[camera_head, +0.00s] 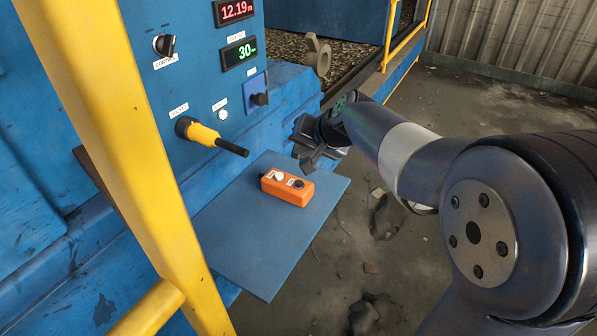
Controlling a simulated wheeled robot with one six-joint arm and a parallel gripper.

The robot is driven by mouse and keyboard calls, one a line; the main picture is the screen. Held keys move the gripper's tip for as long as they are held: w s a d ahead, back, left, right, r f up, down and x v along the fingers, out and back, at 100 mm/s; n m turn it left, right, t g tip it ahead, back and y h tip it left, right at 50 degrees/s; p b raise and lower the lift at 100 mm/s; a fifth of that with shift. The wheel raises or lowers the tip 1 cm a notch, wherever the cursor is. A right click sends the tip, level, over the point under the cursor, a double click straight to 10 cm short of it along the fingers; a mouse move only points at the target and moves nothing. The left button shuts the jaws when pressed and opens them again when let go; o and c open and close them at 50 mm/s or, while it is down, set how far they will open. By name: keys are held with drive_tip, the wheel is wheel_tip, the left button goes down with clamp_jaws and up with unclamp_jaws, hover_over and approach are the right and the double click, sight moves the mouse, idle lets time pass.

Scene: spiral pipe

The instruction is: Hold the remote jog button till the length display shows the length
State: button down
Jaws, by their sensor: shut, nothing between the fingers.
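The orange remote (287,188) lies on a blue shelf (255,255). It has a white button (278,176) at its left and a black button (298,184) at its right, with small labels too small to read. My gripper (309,163) is shut and empty, just behind and above the remote's right end; I cannot tell the exact gap, but no button looks pressed. The red display (237,9) on the blue panel reads 12.19 m. The green display (240,52) below it reads 30, its unit too small to read.
A yellow rail (125,150) stands at the left front. The shelf's front part is clear.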

sight(299, 183)
drive_tip(key=shift+w+a+r, duration=0.2)
drive_tip(key=shift+w, duration=0.45)
drive_tip(key=shift+f, duration=0.2)
wheel_tip(299, 183, down, 8)
drive_tip(key=b, duration=0.7)
drive_tip(key=shift+f, duration=0.25)
idle(1.2)
drive_tip(key=shift+f+b, duration=0.4)
drive_tip(key=shift+b, duration=0.25)
drive_tip(key=shift+f+b, duration=0.4)
idle(3.6)
